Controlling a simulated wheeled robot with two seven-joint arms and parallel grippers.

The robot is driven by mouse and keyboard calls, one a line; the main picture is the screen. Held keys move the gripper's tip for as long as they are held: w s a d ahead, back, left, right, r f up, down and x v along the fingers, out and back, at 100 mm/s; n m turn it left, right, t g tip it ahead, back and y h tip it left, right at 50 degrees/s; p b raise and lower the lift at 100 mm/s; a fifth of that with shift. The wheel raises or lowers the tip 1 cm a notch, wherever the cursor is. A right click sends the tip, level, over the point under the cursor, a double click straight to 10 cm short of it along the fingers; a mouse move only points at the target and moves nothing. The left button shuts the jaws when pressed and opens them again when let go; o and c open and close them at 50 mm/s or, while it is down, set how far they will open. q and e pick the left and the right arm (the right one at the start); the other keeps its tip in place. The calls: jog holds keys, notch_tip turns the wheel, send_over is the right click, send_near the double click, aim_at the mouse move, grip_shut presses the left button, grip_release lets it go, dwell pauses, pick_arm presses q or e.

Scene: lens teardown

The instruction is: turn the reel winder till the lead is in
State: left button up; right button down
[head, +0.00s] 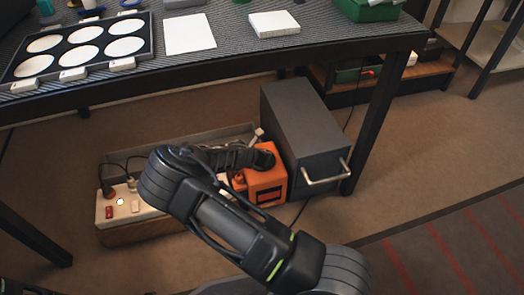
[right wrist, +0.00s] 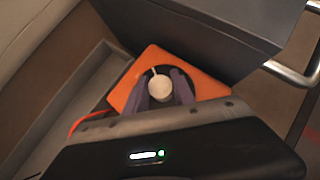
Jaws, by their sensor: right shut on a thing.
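The orange reel winder (head: 268,190) stands on the floor under the bench, against a dark grey drawer box. It also shows in the right wrist view (right wrist: 205,86), with a round cream knob (right wrist: 160,88) on its dark disc. My right gripper (right wrist: 160,92) reaches down from above, its two fingers shut on either side of the knob. In the head view my right arm and hand hide much of the reel's top. An orange lead (right wrist: 88,118) shows at the reel's left side; how much is out cannot be told. My left gripper is not in view.
The drawer box (head: 305,130) with a metal handle (head: 325,175) stands right of the reel. A pale socket box (head: 125,207) with plugs and dark cables is at left. The bench (head: 240,62) overhangs behind, with a leg (head: 375,120) at right. Floor is clear in front right.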

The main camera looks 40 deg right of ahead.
jog(key=m+g, duration=0.2)
jog(key=shift+w+m+h, duration=0.1)
jog(key=shift+m+h, duration=0.3)
jog(key=shift+m+g, duration=0.7)
jog(key=shift+m, duration=0.2)
jog(key=m+g+b, duration=0.2)
jog(key=m+g, duration=0.1)
jog(key=m, duration=0.1)
jog(key=shift+f+g, duration=0.15)
jog(key=shift+g, duration=0.15)
jog(key=shift+m+g+y+b, duration=0.6)
jog(key=shift+m+g, duration=0.5)
jog(key=shift+m, duration=0.6)
jog(key=c, duration=1.1)
grip_release()
jog(key=shift+o, duration=0.2)
jog(key=shift+r, duration=0.2)
